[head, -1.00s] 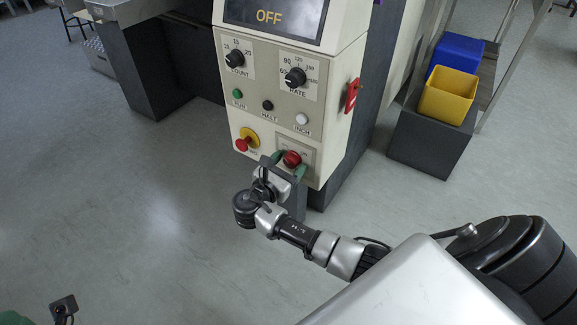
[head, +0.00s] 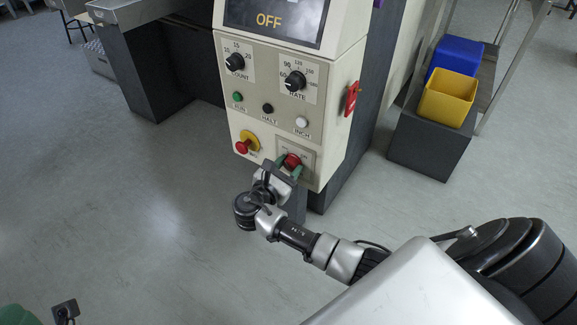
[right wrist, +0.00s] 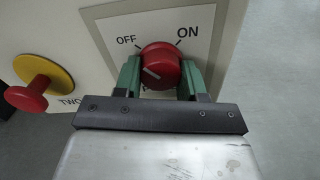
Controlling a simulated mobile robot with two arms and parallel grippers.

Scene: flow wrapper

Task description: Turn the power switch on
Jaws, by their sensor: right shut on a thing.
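The power switch is a red round knob (right wrist: 160,66) on a white plate marked OFF and ON, at the lower right of the machine's control panel. It also shows in the head view (head: 291,160). Its white mark lies on the left side of the knob, toward OFF. My right gripper (right wrist: 158,80) is shut on the knob, with one green finger on each side; it shows from above in the head view (head: 288,168). The display (head: 270,20) above reads OFF. My left gripper does not show clearly.
A red mushroom button on a yellow disc (head: 247,143) sits just left of the switch. RUN, HALT and INCH buttons and two black dials are above. A red lever (head: 352,98) is on the panel's side. Yellow (head: 448,97) and blue bins stand at right.

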